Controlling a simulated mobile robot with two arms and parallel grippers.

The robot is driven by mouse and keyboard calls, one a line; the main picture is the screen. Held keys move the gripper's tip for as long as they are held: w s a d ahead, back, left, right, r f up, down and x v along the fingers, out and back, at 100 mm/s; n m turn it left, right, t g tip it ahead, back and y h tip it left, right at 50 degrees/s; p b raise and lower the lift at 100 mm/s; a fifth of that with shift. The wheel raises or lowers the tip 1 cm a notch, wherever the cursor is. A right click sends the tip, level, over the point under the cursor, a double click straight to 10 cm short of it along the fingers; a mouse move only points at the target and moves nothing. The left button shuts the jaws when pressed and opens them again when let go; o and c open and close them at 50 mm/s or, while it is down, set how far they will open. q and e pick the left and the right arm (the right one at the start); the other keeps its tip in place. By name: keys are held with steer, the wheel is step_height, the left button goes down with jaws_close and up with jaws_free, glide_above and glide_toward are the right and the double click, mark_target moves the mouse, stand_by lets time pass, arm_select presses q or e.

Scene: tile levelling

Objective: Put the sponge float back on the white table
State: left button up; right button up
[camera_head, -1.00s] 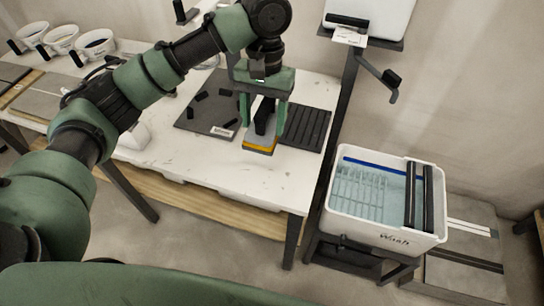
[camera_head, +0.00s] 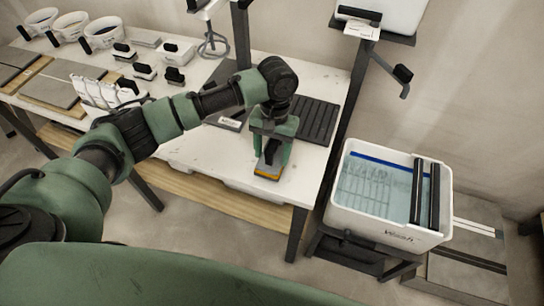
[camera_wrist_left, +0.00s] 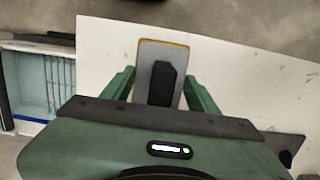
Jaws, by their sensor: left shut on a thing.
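The sponge float (camera_head: 267,172) has a grey plate with an orange edge and a black handle. It is at the front right part of the white table (camera_head: 205,152). My left gripper (camera_head: 273,150) is above it, pointing down, shut on the float's handle. In the left wrist view the float (camera_wrist_left: 160,48) lies between the two green fingers, over the white top near its edge. I cannot tell whether its underside touches the table. My right gripper is not in view.
A black ribbed mat (camera_head: 308,120) lies behind the float. The white wash tub (camera_head: 385,225) stands right of the table, past a dark post. Several buckets and black-handled tools stand at the back left. Bare table lies left of the float.

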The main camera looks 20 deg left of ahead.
arm_select(q)
step_height(320, 180, down, 2)
steer(key=shift+f, duration=0.3)
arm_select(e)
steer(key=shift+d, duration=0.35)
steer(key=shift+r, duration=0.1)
arm_select(q)
steer(key=o, duration=1.6)
steer(key=shift+f, duration=0.1)
steer(key=r, duration=0.4)
steer(key=w+r, duration=0.1)
steer(key=r, duration=0.3)
steer(key=r+b, duration=0.1)
steer(key=r, duration=0.3)
steer(key=shift+w, duration=0.25)
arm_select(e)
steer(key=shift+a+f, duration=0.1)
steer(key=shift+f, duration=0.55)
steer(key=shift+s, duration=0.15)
